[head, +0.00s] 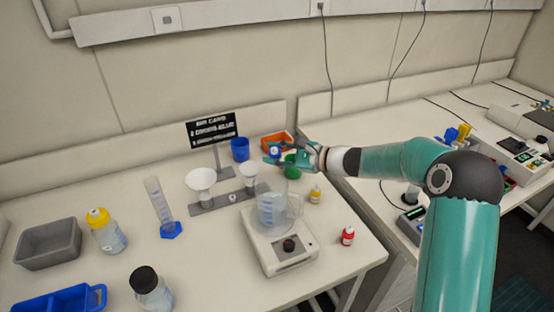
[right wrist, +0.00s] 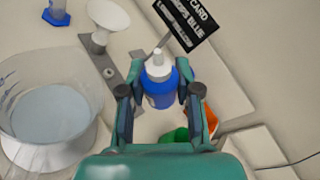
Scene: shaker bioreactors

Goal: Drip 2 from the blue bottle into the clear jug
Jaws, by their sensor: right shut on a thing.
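The small blue bottle (right wrist: 160,92) with a white tip is between the fingers of my right gripper (right wrist: 155,95), which is shut on it. In the head view the blue bottle (head: 275,151) is small and partly covered by my right gripper (head: 277,157). The clear jug (head: 272,210) stands on a white balance and holds pale liquid. In the right wrist view the jug (right wrist: 45,115) is at the left, apart from the bottle. The bottle's exact tilt is hard to tell. My left gripper does not show.
Yellow (head: 316,195) and red (head: 348,236) small bottles stand right of the balance (head: 285,255). A blue cup (head: 240,149), an orange tray (head: 275,140) and a green cup (head: 292,170) are near the gripper. A funnel rack (head: 228,202) and black sign (head: 212,128) stand left.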

